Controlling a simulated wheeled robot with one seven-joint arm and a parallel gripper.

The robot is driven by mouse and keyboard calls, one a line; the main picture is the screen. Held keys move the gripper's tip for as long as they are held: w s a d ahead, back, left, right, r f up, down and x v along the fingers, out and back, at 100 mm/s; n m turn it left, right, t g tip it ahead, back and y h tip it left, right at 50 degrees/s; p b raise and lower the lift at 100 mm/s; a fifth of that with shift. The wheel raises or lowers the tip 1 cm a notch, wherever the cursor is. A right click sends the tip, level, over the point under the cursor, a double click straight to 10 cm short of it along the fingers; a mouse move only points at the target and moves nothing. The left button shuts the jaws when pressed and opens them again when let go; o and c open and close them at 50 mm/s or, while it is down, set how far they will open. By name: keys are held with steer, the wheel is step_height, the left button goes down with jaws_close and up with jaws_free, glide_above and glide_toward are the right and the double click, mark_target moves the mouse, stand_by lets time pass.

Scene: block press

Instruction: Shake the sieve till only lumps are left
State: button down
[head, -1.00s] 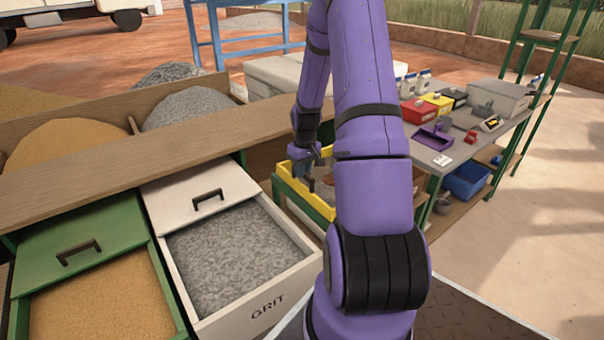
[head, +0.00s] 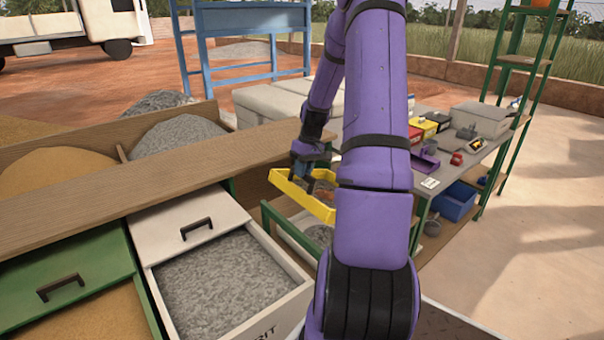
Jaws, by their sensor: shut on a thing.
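The sieve is a yellow-rimmed frame (head: 292,191), tilted and partly hidden behind my purple arm. My gripper (head: 303,176) is shut on its far left edge and holds it above a green stand (head: 268,220). Some grey and reddish-brown material shows inside the sieve; I cannot tell lumps from loose material. Grey material (head: 320,235) lies below it within the stand. The sieve's right part is hidden by my arm.
An open grit drawer (head: 300,272) is at the front left, beside a green sand drawer (head: 62,285). A wooden ledge (head: 130,180) runs behind them. A grey table (head: 440,180) with boxes and tools stands to the right, a blue bin (head: 453,203) beneath.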

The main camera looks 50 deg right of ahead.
steer(key=c, duration=1.1)
jaws_free()
steer(key=shift+s+d, duration=0.1)
steer(key=shift+d, duration=0.05)
steer(key=v, duration=1)
steer(key=shift+d+r, duration=0.15)
steer(key=shift+r, duration=0.2)
